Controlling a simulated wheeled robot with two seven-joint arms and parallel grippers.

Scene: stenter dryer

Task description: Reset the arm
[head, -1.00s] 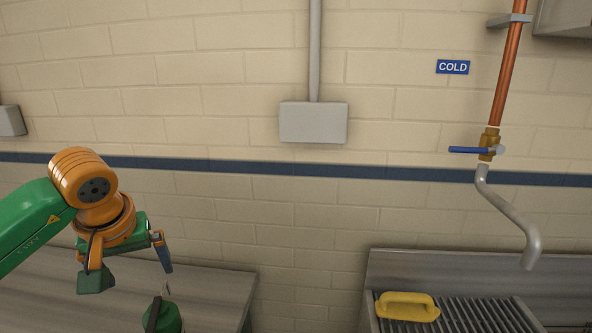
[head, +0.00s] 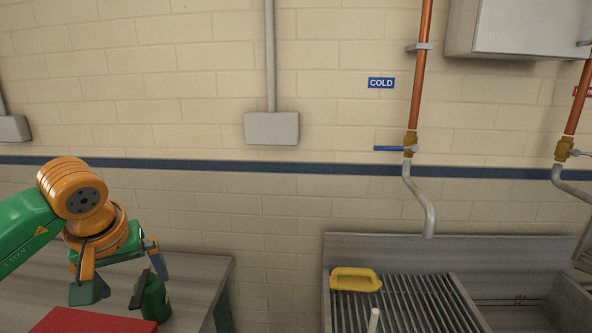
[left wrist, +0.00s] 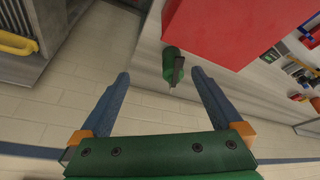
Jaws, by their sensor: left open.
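My left gripper (head: 158,262) hangs from the orange and green arm at the left of the head view, over the grey bench. In the left wrist view its two blue fingers (left wrist: 160,80) are spread apart with nothing between them. A green bottle-like thing with a dark handle (head: 155,302) stands on the bench just below the gripper. It also shows in the left wrist view (left wrist: 172,66), beyond the fingertips and apart from them. My right gripper is out of view.
A red box (head: 85,322) is on the bench (head: 205,280) at lower left. Copper pipes with a blue valve lever (head: 388,148) run down the wall. A floor gap separates bench and sink.

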